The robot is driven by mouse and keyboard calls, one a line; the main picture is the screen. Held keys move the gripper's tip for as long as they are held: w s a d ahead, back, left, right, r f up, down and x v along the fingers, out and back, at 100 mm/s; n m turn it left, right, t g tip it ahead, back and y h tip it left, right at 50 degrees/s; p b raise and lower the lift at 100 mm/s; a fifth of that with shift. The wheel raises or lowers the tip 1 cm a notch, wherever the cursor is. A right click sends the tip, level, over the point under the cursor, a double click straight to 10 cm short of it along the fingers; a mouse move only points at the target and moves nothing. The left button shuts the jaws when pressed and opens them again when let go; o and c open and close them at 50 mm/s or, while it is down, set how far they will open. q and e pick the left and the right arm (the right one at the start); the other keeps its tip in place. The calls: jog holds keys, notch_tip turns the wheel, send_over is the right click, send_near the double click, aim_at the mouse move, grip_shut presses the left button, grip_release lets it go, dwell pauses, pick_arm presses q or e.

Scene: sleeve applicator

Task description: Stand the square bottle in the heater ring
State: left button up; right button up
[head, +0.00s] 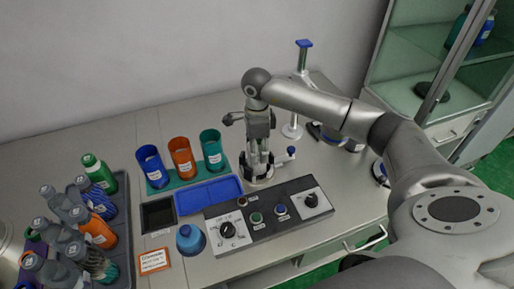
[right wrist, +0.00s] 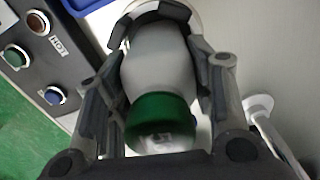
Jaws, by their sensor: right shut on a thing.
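My right gripper (head: 258,158) points down over the heater ring (head: 262,179), a pale round base with dark upright segments. In the right wrist view the gripper (right wrist: 163,60) is shut on a bottle (right wrist: 158,72) with a pale grey body and a green cap. The bottle's lower end is toward the ring (right wrist: 187,10), whose dark segments curve around it. The bottle looks roughly upright. Whether its base rests on the ring's floor is hidden, and its square shape is hard to tell. My left gripper is not in view.
A control box (head: 268,215) with knobs stands in front of the ring. A blue tray (head: 208,195) and a rack of blue, orange and teal cups (head: 181,158) are to the left. A bottle crate (head: 122,262) is far left. A stand with a blue top (head: 303,44) is behind.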

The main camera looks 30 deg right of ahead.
jog(key=o, duration=1.3)
jog(key=shift+o, duration=0.2)
jog(key=o, duration=0.5)
jog(key=shift+r, duration=0.1)
jog(key=shift+r+p, duration=2.8)
jog(key=shift+r, duration=1.65)
jog(key=shift+f, duration=0.1)
